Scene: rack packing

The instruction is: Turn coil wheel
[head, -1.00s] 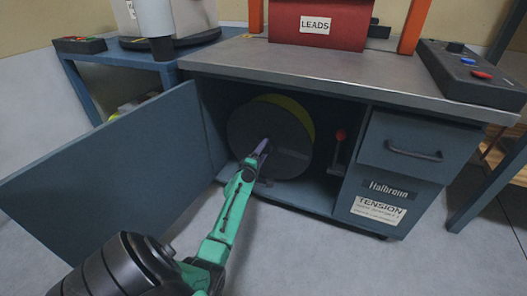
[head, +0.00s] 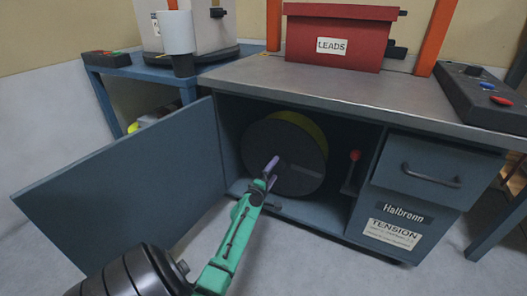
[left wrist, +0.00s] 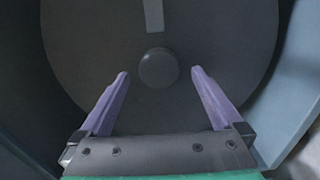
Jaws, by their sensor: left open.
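The coil wheel (head: 262,142) is a large dark grey disc with a yellow rim behind it, standing upright inside the open cabinet. A pale stripe (head: 305,170) marks its face. In the left wrist view the wheel (left wrist: 90,45) fills the picture, with a round grey knob (left wrist: 158,68) at its middle and the pale stripe above the knob. My left gripper (head: 272,172) is open and empty in front of the wheel. In the left wrist view its purple fingers (left wrist: 159,75) stand apart, either side of the knob. I see no finger touching it. My right gripper is not in view.
The cabinet door (head: 125,185) stands open on the left of my arm. A red-topped lever (head: 354,157) stands inside the cabinet, right of the wheel. A drawer (head: 425,162) is farther right. A red LEADS box (head: 340,40) sits on the bench top (head: 300,90).

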